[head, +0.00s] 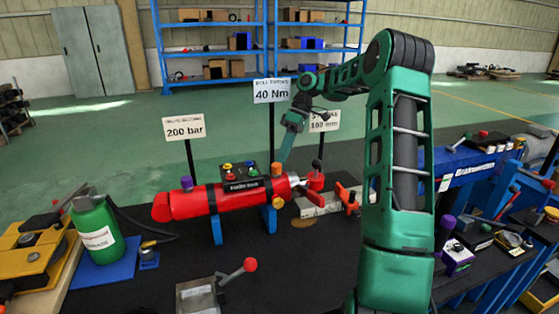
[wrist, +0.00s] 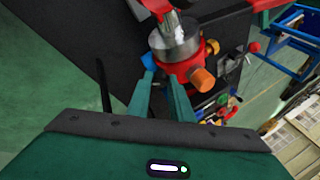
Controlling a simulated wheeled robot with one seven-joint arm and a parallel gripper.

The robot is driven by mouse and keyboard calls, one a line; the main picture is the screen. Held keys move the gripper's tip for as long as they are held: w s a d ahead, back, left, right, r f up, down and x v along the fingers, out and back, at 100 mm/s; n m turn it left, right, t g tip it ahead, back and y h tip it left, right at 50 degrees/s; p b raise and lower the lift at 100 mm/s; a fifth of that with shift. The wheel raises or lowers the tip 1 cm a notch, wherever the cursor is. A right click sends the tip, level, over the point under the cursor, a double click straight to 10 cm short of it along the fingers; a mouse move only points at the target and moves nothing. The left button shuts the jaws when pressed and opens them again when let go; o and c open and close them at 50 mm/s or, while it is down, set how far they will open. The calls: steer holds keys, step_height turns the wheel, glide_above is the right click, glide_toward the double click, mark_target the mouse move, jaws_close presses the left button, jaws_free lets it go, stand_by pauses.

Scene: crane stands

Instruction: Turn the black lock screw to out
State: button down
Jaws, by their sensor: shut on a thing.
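A red cylinder (head: 205,202) with a silver collar at its right end lies level on blue stands. The collar (wrist: 175,42) and an orange knob (wrist: 202,79) beside it also show in the wrist view. My gripper (head: 281,164) reaches down from above to the far side of the cylinder near this collar. In the wrist view my gripper (wrist: 160,79) has its two green fingers closing in on a small thing against the cylinder's side. This is most likely the black lock screw, but the fingertips and cylinder hide it, and I cannot read its setting.
Signs on poles read 200 bar (head: 184,128) and 40 Nm (head: 271,90). A green bottle (head: 98,233) stands at the left of the black bench. A red-knobbed lever (head: 240,270) stands in front. A blue bench (head: 455,166) with tools is at the right.

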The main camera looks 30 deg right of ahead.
steer(key=shift+d, duration=0.15)
steer(key=c, duration=1.6)
jaws_free()
steer(key=shift+w, duration=0.1)
steer(key=shift+r, duration=0.1)
steer(key=shift+s+a+r, duration=0.45)
steer(key=shift+a+r, duration=1.3)
steer(key=shift+a, duration=0.15)
steer(key=shift+s+a+r, duration=0.5)
steer(key=shift+a+r, duration=1.3)
steer(key=shift+a, duration=0.1)
steer(key=shift+s+a+r, duration=0.45)
steer(key=shift+a+r, duration=1.3)
steer(key=shift+a, duration=0.15)
